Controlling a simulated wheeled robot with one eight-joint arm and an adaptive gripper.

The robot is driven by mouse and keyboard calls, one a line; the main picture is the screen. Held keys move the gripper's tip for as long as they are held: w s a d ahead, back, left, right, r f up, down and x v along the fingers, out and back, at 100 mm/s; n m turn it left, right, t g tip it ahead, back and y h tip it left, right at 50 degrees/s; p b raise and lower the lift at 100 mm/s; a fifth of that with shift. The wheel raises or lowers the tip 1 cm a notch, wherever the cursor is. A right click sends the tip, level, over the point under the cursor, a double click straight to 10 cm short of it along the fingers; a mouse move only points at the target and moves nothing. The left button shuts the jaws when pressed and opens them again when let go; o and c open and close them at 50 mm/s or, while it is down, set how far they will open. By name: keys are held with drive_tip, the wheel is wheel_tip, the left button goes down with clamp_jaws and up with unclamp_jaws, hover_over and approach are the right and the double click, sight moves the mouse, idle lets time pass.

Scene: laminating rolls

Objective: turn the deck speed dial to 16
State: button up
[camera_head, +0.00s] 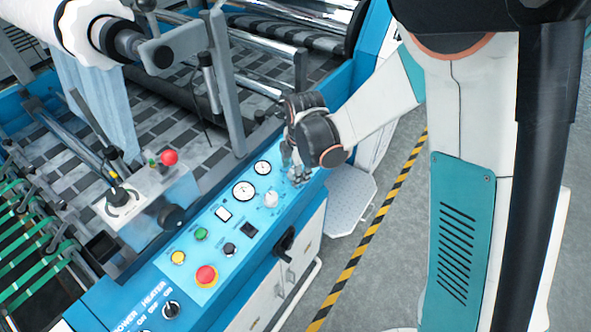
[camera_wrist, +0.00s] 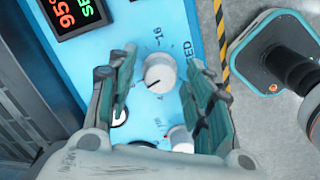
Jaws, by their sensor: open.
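The deck speed dial (camera_wrist: 160,73) is a white round knob on the blue panel in the wrist view. Its dark pointer mark is toward the lower left, while the printed "16" is above the knob. Part of the word beside it, "ED", is readable. My gripper (camera_wrist: 160,62) is open, with one green-grey finger on each side of the dial and apparent gaps to both. In the head view my gripper (camera_head: 297,165) is down at the panel's far end and hides the dial there.
A second white knob (camera_wrist: 180,138) sits below the dial, also seen in the head view (camera_head: 271,199). Two gauges (camera_head: 243,190), a red emergency button (camera_head: 206,275) and a black handle (camera_head: 285,242) are nearby. A digital display (camera_wrist: 75,15) is at upper left.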

drive_tip(key=shift+f, duration=0.1)
drive_tip(key=c, duration=1.1)
